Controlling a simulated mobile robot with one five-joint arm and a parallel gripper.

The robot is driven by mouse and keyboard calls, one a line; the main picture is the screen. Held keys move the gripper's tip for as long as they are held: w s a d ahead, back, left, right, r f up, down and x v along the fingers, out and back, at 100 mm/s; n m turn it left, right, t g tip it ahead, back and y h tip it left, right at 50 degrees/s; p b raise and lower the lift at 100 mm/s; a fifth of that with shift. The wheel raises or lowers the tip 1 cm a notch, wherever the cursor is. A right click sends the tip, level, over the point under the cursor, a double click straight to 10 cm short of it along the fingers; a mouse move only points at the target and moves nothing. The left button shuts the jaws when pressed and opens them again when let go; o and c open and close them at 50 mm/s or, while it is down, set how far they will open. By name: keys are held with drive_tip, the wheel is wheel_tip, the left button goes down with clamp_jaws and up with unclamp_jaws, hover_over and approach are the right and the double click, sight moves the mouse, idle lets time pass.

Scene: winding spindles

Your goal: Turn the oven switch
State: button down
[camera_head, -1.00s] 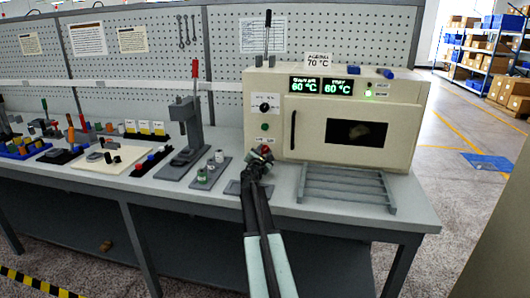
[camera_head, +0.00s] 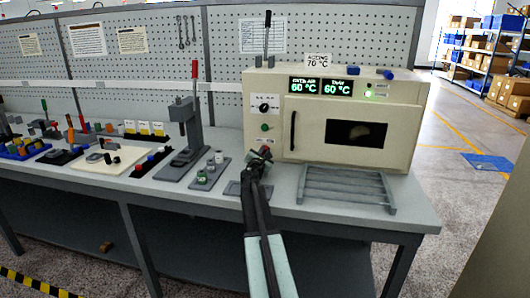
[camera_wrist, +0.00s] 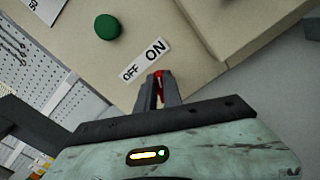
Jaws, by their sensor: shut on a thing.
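The cream oven (camera_head: 360,95) stands on the bench, with two green displays reading 60 °C and a sign above reading 70 °C. Its red switch (camera_wrist: 159,76) shows in the wrist view between the tips of my gripper (camera_wrist: 156,90), just below the OFF / ON label (camera_wrist: 145,60). The gripper is shut on the switch, and its fingers hide most of it. In the head view my gripper (camera_head: 257,160) is at the lower left of the oven front. The switch's exact angle cannot be told.
A green button (camera_wrist: 108,27) and a black dial (camera_head: 264,107) sit above the switch. A grey rack (camera_head: 345,188) lies in front of the oven door. A lever press (camera_head: 190,125) and a small block with pegs (camera_head: 206,173) stand to the left.

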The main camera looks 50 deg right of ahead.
drive_tip(key=n, duration=0.6)
drive_tip(key=shift+w+a, duration=0.35)
drive_tip(key=shift+w, duration=0.05)
drive_tip(key=n, duration=0.6)
drive_tip(key=shift+w+a, duration=0.2)
drive_tip(key=shift+w, duration=0.1)
drive_tip(key=shift+n, duration=0.4)
drive_tip(key=c, duration=1.5)
unclamp_jaws()
drive_tip(key=shift+a, duration=0.1)
drive_tip(key=shift+s, duration=0.1)
drive_tip(key=v, duration=0.7)
drive_tip(key=shift+s+a, duration=0.15)
drive_tip(key=shift+a, duration=0.15)
